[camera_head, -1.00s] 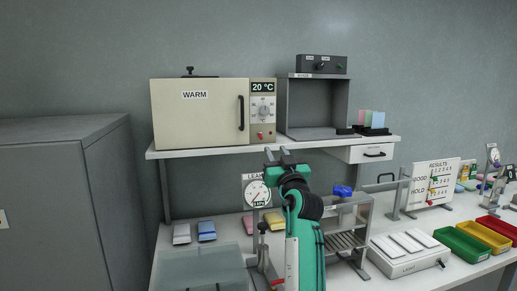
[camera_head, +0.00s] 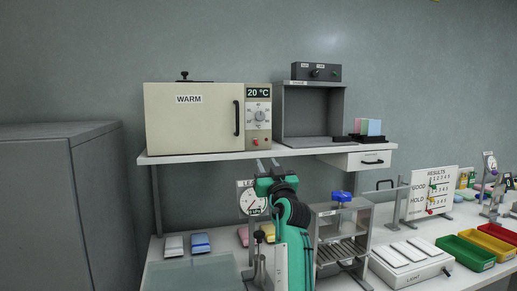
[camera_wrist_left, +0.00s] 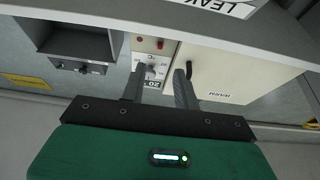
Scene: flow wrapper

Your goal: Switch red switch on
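The red switch (camera_head: 255,142) is a small part low on the control panel of the cream WARM oven (camera_head: 195,118). It sits below the round dial (camera_head: 260,116) and the 20 °C display. In the left wrist view, upside down, two small red parts show on the panel; the red switch seems to be one of them (camera_wrist_left: 160,44), but I cannot tell its position. My left gripper (camera_head: 267,162) is just below the shelf edge, slightly right of the switch and apart from it. In the wrist view its two fingers (camera_wrist_left: 160,72) are spread with nothing between them. My right gripper is out of view.
The oven stands on a white shelf (camera_head: 220,154) whose front edge is close to my left gripper. An open grey box (camera_head: 310,112) is right of the panel. A LEAK gauge (camera_head: 248,197) and a metal stand (camera_head: 340,230) are below. A grey cabinet (camera_head: 90,200) is at left.

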